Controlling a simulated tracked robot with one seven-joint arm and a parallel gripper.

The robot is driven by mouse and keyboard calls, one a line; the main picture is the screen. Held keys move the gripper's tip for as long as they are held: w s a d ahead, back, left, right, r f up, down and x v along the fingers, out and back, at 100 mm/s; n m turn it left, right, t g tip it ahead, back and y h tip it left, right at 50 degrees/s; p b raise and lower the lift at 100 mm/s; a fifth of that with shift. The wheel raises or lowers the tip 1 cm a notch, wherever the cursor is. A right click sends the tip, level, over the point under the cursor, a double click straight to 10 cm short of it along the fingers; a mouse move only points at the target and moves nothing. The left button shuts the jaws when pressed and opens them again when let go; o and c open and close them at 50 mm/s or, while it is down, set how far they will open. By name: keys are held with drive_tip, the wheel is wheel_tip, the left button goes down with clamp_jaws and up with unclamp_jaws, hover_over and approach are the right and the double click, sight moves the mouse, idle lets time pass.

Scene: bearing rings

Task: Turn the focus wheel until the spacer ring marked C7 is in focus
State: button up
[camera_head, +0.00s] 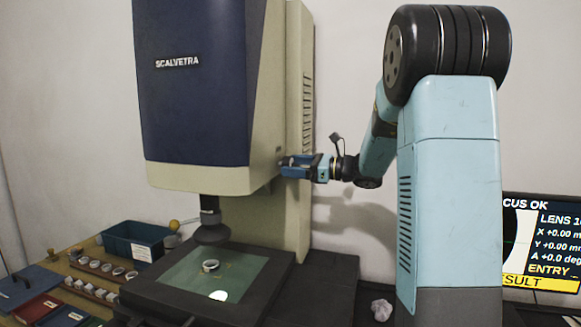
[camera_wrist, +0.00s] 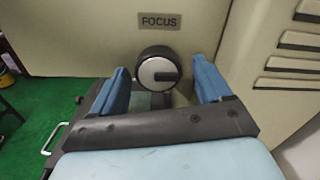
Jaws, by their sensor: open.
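The focus wheel (camera_wrist: 157,72) is a round knob with a dark rim, a pale face and a dark bar, below a FOCUS label (camera_wrist: 157,21) in the wrist view. My gripper (camera_wrist: 162,82) is open, with one blue finger on each side of the wheel and visible gaps to it. In the head view my gripper (camera_head: 297,162) is at the lower right side of the SCALVETRA machine (camera_head: 195,100), and the wheel is hidden there. A ring (camera_head: 210,265) stands on the glass stage (camera_head: 185,278) under the lens; I cannot read any mark on it.
A screen (camera_head: 543,240) at the right is partly hidden by my arm and shows "CUS OK". A wooden rack (camera_head: 95,277) with several rings and a blue bin (camera_head: 135,245) are at the left. A crumpled pale item (camera_head: 381,310) lies near my column.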

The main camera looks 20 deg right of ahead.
drive_tip(key=shift+w+a, duration=0.35)
drive_tip(key=shift+a, duration=0.2)
drive_tip(key=shift+c, duration=0.3)
drive_tip(key=c, duration=1)
drive_tip(key=shift+o, duration=0.2)
drive_tip(key=shift+d+m, duration=0.1)
drive_tip(key=shift+m, duration=0.4)
drive_tip(key=o, duration=1)
drive_tip(key=v, duration=1.3)
drive_tip(key=shift+s+d, duration=0.25)
drive_tip(key=shift+d, duration=0.05)
